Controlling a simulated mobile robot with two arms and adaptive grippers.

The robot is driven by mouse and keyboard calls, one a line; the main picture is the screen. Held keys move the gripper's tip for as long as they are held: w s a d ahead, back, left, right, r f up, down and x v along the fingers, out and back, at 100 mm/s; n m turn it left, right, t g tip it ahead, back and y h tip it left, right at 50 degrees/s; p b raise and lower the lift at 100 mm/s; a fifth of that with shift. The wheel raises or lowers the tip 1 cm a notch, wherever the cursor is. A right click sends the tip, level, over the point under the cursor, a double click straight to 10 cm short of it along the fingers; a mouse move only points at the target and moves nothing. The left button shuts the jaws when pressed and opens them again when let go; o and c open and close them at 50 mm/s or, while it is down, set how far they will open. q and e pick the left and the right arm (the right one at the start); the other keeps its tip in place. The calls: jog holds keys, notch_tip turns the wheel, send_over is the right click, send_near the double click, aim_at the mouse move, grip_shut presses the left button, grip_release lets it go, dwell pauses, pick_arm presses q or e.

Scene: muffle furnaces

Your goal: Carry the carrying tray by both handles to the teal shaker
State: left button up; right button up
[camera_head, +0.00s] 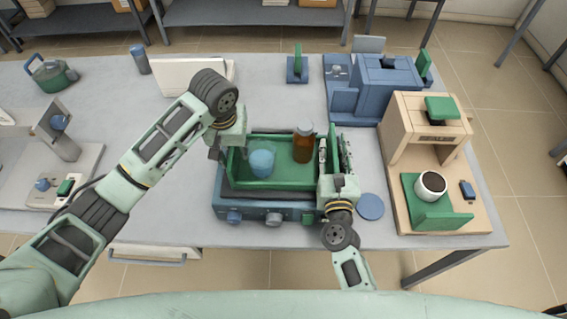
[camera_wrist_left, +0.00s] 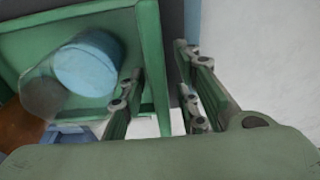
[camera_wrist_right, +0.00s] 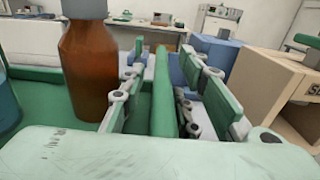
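The green carrying tray (camera_head: 278,184) is at the middle of the table, level over the dark top of the teal-blue shaker (camera_head: 292,216), whose knobs face me. It appears to rest there; the contact is hidden.
A wooden furnace-like box (camera_head: 425,130) with a white cup (camera_head: 431,185) stands right. A blue device (camera_head: 385,88) is behind it. A blue disc (camera_head: 370,206) lies just right of the shaker. A grey stand (camera_head: 62,145) is left. Clear table lies behind the tray.

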pick_arm(q)
jog(key=r, duration=0.3)
jog(key=s+r, duration=0.1)
jog(key=r, duration=0.7)
jog(key=shift+s, duration=0.3)
pick_arm(e)
jog(key=shift+s, duration=0.1)
jog(key=s, duration=1.2)
jog(key=shift+a, duration=0.15)
pick_arm(q)
jog(key=shift+a, duration=0.1)
